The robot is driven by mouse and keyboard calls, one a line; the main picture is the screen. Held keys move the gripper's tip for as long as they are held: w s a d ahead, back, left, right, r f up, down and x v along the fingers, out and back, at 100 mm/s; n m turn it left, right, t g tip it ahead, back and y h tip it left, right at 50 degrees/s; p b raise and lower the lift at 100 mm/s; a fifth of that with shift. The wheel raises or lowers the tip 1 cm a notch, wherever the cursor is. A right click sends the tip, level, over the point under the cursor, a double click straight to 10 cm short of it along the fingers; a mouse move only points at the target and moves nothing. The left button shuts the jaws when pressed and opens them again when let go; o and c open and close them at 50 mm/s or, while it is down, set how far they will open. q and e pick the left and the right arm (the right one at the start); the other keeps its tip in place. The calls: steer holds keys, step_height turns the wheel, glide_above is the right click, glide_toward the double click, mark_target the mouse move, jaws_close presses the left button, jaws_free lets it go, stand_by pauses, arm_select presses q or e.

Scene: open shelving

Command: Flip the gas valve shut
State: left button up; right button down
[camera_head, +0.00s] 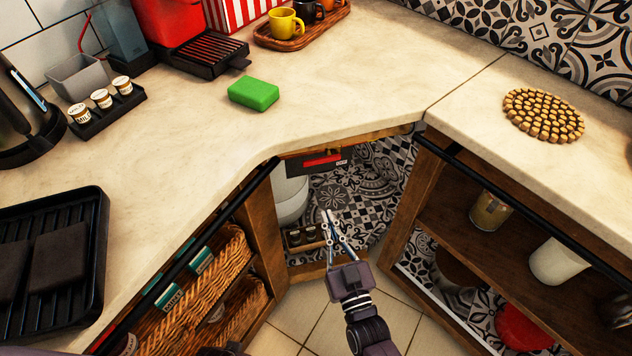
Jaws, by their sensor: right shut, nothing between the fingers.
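The gas valve shows as a red handle (322,160) lying crosswise on a dark plate (345,157), just under the counter edge in the corner gap. My right gripper (327,216) reaches up from the bottom of the view into the gap. Its thin fingers are shut and hold nothing. In the picture the fingertips are below the red handle and apart from it. My left gripper is not in view.
The counter (330,85) overhangs the gap. Wooden shelf units stand on both sides, with wicker baskets (205,285) at left and jars (490,211) at right. A green sponge (254,94) and a round cork trivet (543,115) lie on the counter.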

mark_target(323, 158)
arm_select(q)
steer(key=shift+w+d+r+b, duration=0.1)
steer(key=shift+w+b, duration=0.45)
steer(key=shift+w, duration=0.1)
arm_select(e)
steer(key=r+t, duration=0.1)
steer(key=r, duration=0.2)
steer(key=r+t, duration=0.1)
steer(key=r, duration=0.2)
steer(key=shift+w+a, duration=0.1)
steer(key=shift+a, duration=0.1)
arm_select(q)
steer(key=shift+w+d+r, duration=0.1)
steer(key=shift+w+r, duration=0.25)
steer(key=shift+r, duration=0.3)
arm_select(e)
steer(key=x, duration=1)
